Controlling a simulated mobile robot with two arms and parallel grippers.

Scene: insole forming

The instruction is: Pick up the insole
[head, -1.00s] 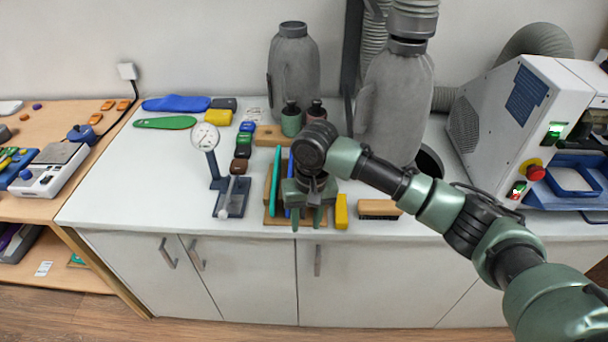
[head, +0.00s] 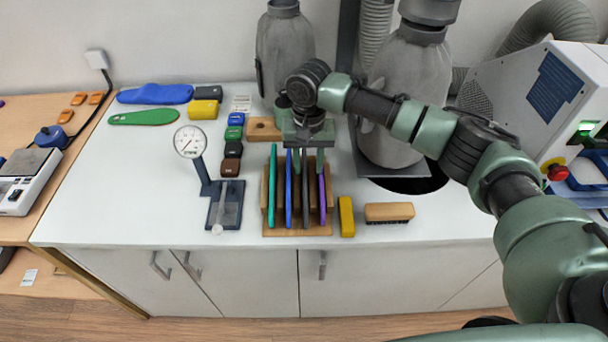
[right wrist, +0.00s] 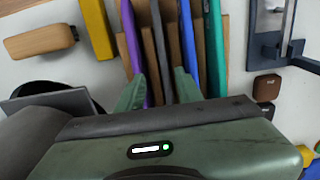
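A wooden rack (head: 297,232) holds upright thin insoles side by side: teal (head: 273,185), blue (head: 289,190), dark grey (head: 305,200) and purple (head: 322,190). My right gripper (head: 308,162) points down at the rack's back end. In the right wrist view its fingers (right wrist: 158,90) are apart, one by the purple insole (right wrist: 132,45) and one by the blue insole (right wrist: 188,40). The dark grey insole (right wrist: 161,45) lies between them in that view; I cannot tell whether they touch it. A blue insole (head: 155,94) and a green insole (head: 143,117) lie flat at the back left. My left gripper is not in view.
A dial gauge (head: 190,142) on a stand is left of the rack. A yellow block (head: 346,216) and a wooden brush (head: 389,212) are to its right. Small coloured blocks (head: 233,149) line its left side. A grey cylinder (head: 410,100) stands behind right. The front left tabletop is clear.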

